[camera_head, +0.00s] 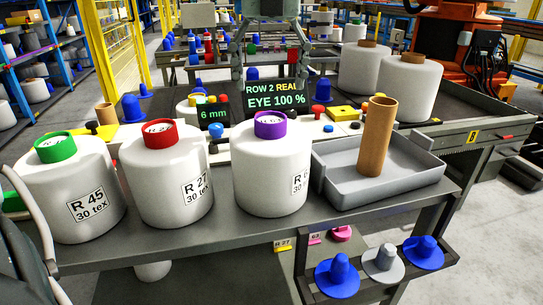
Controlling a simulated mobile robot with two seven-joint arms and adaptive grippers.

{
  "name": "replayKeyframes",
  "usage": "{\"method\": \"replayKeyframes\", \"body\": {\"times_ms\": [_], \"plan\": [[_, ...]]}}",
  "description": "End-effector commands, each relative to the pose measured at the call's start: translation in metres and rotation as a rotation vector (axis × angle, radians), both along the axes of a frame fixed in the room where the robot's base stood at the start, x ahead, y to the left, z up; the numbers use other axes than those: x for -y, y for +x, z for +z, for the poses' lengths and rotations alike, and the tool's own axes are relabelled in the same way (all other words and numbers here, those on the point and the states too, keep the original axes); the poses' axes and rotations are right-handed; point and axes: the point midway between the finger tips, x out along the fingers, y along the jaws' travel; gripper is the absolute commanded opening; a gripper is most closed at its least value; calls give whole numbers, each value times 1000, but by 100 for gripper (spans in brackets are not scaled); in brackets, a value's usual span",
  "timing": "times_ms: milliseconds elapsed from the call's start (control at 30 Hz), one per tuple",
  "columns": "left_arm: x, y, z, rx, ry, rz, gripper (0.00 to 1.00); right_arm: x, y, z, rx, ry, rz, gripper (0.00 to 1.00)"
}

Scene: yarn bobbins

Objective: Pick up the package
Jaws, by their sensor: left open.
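Three white yarn packages stand upright in a row on the grey table (400,205). The left package (70,180) has a green core ring and a label reading R 45, 30 tex. The middle package (160,175) has a red ring and a label R 27, 30 tex. The right package (268,170) has a purple ring; its label is turned partly away. My left gripper (40,245) shows only in part at the left edge, in front of and beside the green-ringed package. It is open, and I see nothing held in it. My right gripper is out of view.
A grey tray (345,200) with an upright brown tube (377,138) stands right of the packages. Behind are a dark display (275,95) and two more white packages (408,88). Blue and grey cones (383,258) sit on a lower front rack.

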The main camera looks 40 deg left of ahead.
Motion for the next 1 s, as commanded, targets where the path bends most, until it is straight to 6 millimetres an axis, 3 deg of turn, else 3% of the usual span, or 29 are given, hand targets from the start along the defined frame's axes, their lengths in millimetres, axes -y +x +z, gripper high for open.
{"method": "replayKeyframes", "body": {"times_ms": [300,500,767,1000], "plan": [[0,0,-41,-5,-1,-2,77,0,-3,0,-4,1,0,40],[-1,3,-66,-2,-1,0,77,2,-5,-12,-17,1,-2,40],[-1,3,-70,0,0,0,77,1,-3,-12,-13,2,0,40],[-1,3,-70,0,0,0,51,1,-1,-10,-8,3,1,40]]}}
